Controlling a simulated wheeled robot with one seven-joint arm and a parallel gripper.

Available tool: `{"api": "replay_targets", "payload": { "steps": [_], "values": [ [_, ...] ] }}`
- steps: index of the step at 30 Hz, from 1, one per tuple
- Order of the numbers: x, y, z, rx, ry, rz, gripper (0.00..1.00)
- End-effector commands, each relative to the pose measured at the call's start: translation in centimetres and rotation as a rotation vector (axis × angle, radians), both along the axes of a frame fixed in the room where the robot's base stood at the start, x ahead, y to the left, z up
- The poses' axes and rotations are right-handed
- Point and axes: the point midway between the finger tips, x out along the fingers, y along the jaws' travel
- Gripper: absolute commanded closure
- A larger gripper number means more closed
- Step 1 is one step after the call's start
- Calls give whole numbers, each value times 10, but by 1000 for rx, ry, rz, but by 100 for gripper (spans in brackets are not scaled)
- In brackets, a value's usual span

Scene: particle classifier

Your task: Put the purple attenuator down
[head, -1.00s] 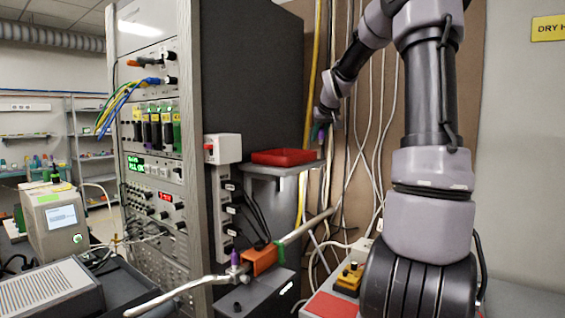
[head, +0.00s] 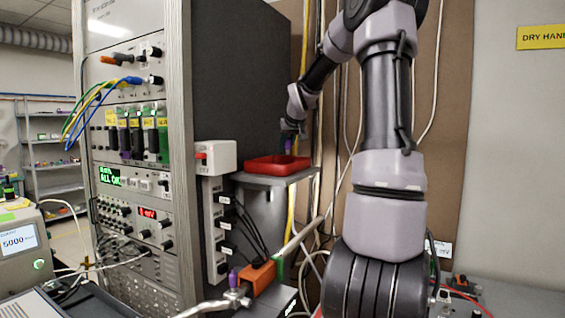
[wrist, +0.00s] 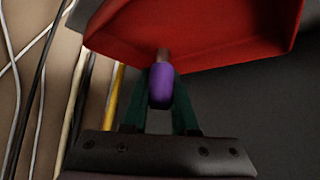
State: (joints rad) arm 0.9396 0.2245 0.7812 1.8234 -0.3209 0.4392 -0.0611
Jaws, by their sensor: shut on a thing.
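My gripper (head: 291,132) is above the red tray (head: 262,171) on the small grey shelf in the head view. In the wrist view my gripper (wrist: 160,98) has its dark green fingers shut on the purple attenuator (wrist: 161,85), a small purple cylinder with a brownish tip. The tip overlaps the near edge of the red tray (wrist: 215,35) in that view. I cannot tell whether it touches the tray. The tray looks empty where it shows.
The shelf (head: 268,181) sticks out from a tall instrument rack (head: 130,215). Cables hang down the brown panel behind. Below are an orange block (head: 258,277) and a metal pipe.

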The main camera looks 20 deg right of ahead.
Motion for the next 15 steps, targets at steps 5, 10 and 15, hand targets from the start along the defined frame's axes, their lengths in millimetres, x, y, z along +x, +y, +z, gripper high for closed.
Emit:
{"api": "replay_targets", "payload": {
  "steps": [5, 10, 15],
  "values": [
    [0, 0, -17, -1, 0, 1, 100],
    [0, 1, -42, 0, 1, 1, 100],
    [0, 0, -49, -1, -2, 1, 100]
  ]
}}
